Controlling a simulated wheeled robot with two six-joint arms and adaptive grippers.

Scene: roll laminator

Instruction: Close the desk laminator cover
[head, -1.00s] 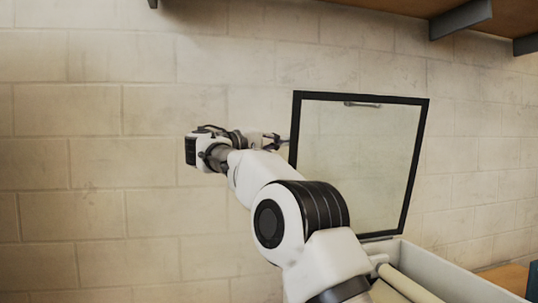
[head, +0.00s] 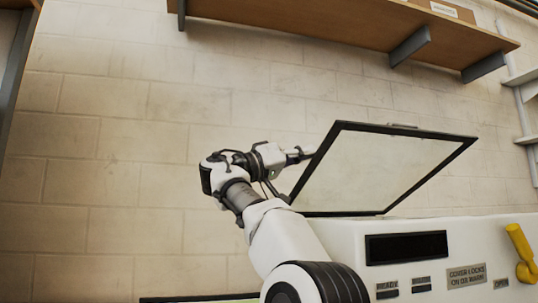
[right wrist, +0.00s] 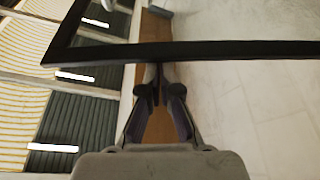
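The laminator cover (head: 378,170) is a clear panel in a black frame. In the head view it stands partly open, tilted above the white laminator body (head: 345,240). My right gripper (head: 305,154) is at the cover's left edge, near its upper left corner. In the right wrist view, the cover's black frame (right wrist: 220,50) crosses right at the tips of my right gripper (right wrist: 161,85). The two fingers are close together with nothing seen held between them. I cannot tell if they touch the frame. My left gripper is not in view.
A wooden shelf (head: 330,22) with grey brackets hangs on the block wall above the cover. The laminator front has a dark display (head: 405,247), small labels and a yellow handle (head: 522,258) at the right. The wall area left of my arm is clear.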

